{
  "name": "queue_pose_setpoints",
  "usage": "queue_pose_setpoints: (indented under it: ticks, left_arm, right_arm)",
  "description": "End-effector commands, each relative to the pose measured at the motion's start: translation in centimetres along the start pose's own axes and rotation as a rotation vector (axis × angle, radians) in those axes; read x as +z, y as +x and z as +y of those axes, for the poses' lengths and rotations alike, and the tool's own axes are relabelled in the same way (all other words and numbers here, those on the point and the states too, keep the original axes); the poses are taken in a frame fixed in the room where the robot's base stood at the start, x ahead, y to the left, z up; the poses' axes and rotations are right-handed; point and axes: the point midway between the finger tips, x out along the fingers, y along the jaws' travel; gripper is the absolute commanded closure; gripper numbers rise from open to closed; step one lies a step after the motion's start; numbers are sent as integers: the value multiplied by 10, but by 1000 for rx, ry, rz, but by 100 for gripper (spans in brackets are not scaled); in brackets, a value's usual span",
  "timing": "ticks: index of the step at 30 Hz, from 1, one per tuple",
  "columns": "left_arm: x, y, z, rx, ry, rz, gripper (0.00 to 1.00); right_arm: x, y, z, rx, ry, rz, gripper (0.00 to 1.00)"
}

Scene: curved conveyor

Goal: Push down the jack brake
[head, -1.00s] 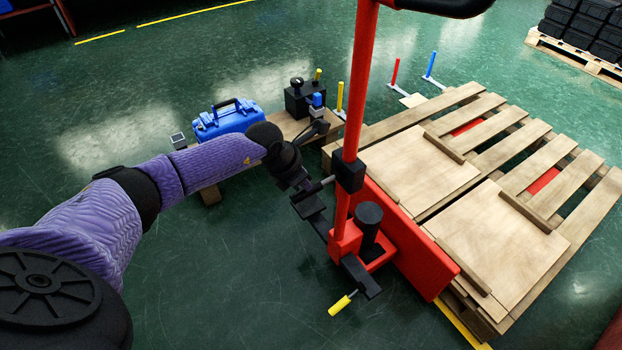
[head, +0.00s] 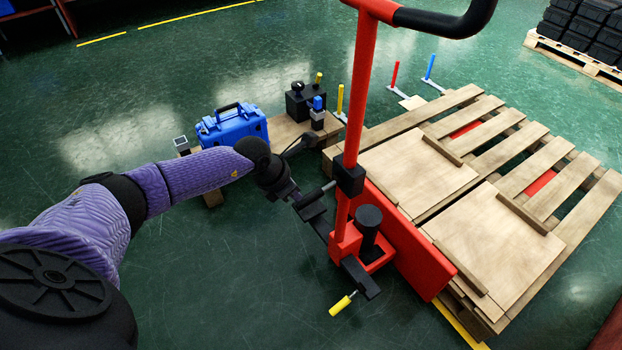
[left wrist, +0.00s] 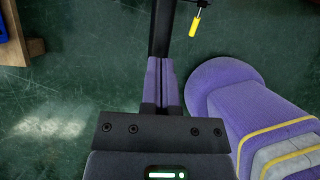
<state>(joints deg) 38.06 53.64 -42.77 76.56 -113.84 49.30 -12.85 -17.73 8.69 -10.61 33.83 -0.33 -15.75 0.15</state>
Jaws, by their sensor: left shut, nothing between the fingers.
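The red pallet jack has an upright red post (head: 354,125) and a low base. A black bar (head: 365,277) at the base carries a lever with a yellow grip (head: 341,305), which points down and left. The yellow grip also shows at the top of the left wrist view (left wrist: 195,26). My left gripper (head: 290,190) is left of the post, above and apart from the yellow grip. In the left wrist view its purple fingers (left wrist: 163,82) are shut and empty, with a black bar (left wrist: 161,28) beyond their tips. I cannot tell whether they touch it.
A wooden pallet with flat boards (head: 425,175) stands right of the jack. A low wooden bench (head: 286,132) behind my arm holds a blue case (head: 235,128) and a black box (head: 300,102). The green floor left and in front of the jack is clear.

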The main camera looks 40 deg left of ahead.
Motion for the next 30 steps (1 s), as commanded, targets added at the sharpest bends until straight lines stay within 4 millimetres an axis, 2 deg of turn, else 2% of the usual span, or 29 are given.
queue_pose_setpoints:
  ticks: [2, 9, 15, 19, 30]
  left_arm:
    - [1, -10, 0, 2, 1, -1, 100]
    - [4, -64, 1, 3, 2, -4, 100]
    - [2, -93, 1, 2, 1, -2, 100]
    - [1, -99, 0, 0, 1, -1, 100]
    - [0, -98, 0, 0, 0, 0, 100]
  right_arm:
    - [0, -7, 1, 1, 0, 5, 19]
    - [-3, -42, 2, 4, 4, 31, 19]
    - [-4, -57, -1, -2, 7, 42, 19]
    - [-4, -60, -2, -3, 8, 43, 19]
    - [-3, -59, 1, 1, 6, 42, 19]
